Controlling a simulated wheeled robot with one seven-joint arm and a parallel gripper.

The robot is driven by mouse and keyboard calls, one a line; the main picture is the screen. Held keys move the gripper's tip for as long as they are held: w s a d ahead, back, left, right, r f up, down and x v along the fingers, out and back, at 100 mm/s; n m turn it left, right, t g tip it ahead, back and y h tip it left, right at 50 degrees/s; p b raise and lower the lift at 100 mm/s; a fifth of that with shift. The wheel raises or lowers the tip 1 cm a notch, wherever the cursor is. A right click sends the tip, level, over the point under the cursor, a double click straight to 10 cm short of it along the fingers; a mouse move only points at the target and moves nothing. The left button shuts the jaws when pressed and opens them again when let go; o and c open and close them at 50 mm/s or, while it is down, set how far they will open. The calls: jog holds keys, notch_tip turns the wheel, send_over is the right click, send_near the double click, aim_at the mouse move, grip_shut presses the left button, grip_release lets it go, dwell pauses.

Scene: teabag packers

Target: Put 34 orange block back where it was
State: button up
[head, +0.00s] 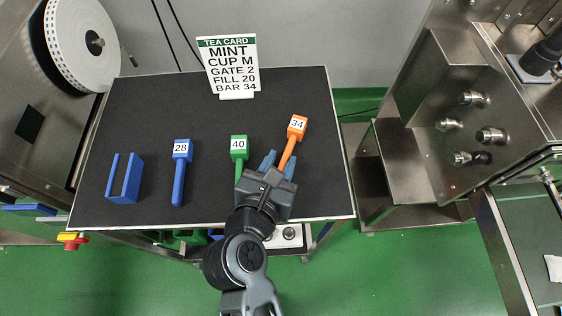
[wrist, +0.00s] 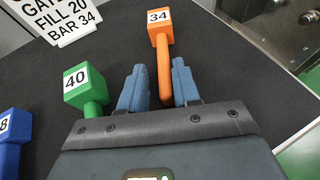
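The orange block marked 34 (head: 297,125) is on the black table top, its handle slanting down-left toward my gripper (head: 279,160). In the wrist view the orange block (wrist: 160,19) is ahead, its handle running back between the two blue fingers of my gripper (wrist: 159,80). The fingers are apart, with a gap showing on the handle's left and the right finger very close to it. The handle's near end is at the gripper body's edge. I cannot tell whether the handle touches the table along its whole length.
A green block marked 40 (head: 239,145) lies just left of my gripper, partly hidden by it. A blue block marked 28 (head: 180,150) and a blue U-shaped holder (head: 123,193) are further left. A tea card (head: 229,66) stands at the back. The table's right edge is near.

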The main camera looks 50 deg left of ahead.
jog(key=shift+d+f+h, duration=0.3)
jog(key=shift+d+f, duration=0.25)
jog(key=shift+f, duration=0.3)
jog(key=shift+w+r, duration=0.1)
jog(key=shift+r, duration=0.15)
jog(key=r+v, duration=0.1)
jog(key=v, duration=1.1)
jog(key=shift+r, duration=0.15)
jog(key=shift+w, duration=0.1)
jog(key=w+d+r+n+t+h, duration=0.2)
jog(key=d+n, duration=0.1)
jog(key=d, duration=0.5)
jog(key=w+d+r+n+t+h, duration=0.1)
jog(key=d+r+n+t, duration=0.1)
jog(key=d, duration=0.6)
jog(key=w+d+r+n+t+h, duration=0.2)
jog(key=d+r+n+t, duration=0.1)
jog(key=d, duration=0.5)
jog(key=s+d+n+g, duration=0.4)
jog(key=s+d+n, duration=0.8)
jog(key=n, duration=1)
jog(key=shift+s+n+h, duration=0.3)
jog(key=shift+s+h, duration=0.1)
jog(key=shift+s, duration=0.85)
